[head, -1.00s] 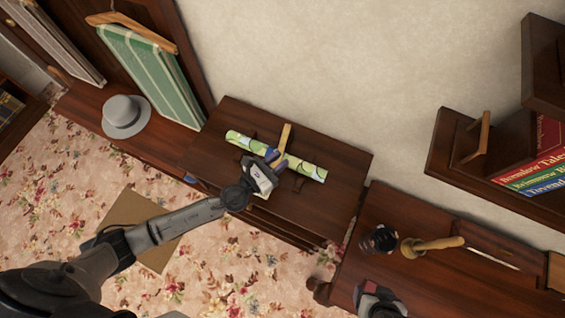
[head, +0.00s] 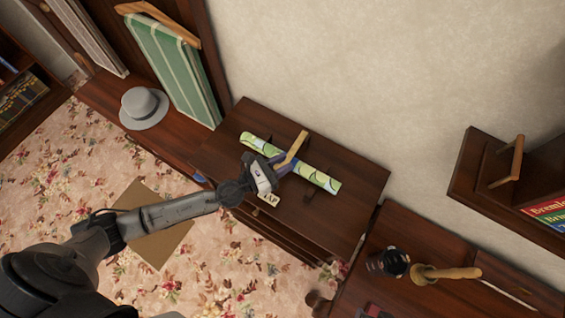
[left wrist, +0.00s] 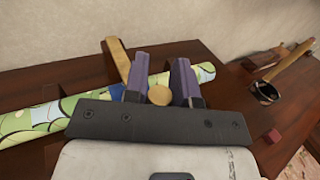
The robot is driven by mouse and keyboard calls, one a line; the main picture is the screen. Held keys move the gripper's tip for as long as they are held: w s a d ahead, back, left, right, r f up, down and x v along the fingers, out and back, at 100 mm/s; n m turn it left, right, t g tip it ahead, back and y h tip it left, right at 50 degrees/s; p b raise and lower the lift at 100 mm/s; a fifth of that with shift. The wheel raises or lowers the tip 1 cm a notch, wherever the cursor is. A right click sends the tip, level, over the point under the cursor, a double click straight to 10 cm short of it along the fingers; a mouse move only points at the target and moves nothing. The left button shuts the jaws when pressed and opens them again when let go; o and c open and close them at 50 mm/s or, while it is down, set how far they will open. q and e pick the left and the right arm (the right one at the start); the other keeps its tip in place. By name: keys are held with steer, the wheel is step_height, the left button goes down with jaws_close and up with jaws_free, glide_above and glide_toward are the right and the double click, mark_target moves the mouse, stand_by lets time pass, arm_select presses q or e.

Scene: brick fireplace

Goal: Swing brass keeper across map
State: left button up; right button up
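A rolled green-and-cream map (head: 320,178) lies across the top of a dark wooden cabinet; it also shows in the left wrist view (left wrist: 30,122). A brass-coloured bar, seemingly the keeper (head: 298,145), stands at the map's middle and shows in the left wrist view (left wrist: 116,60). My left gripper (head: 284,163) is at the map's front side, close to the bar. In the left wrist view its purple fingers (left wrist: 160,75) are apart, with a round tan knob (left wrist: 159,95) between them. Whether they press on the knob is unclear. My right gripper is not in view.
A grey hat (head: 143,106) is at left. The cabinet top (head: 350,205) right of the map is clear.

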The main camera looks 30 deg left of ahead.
arm_select(q)
steer(key=o, duration=0.5)
steer(key=shift+c, duration=0.2)
steer(key=b+v, duration=0.6)
steer(key=v, duration=0.7)
steer(key=shift+s+a, duration=0.2)
steer(key=shift+s, duration=0.1)
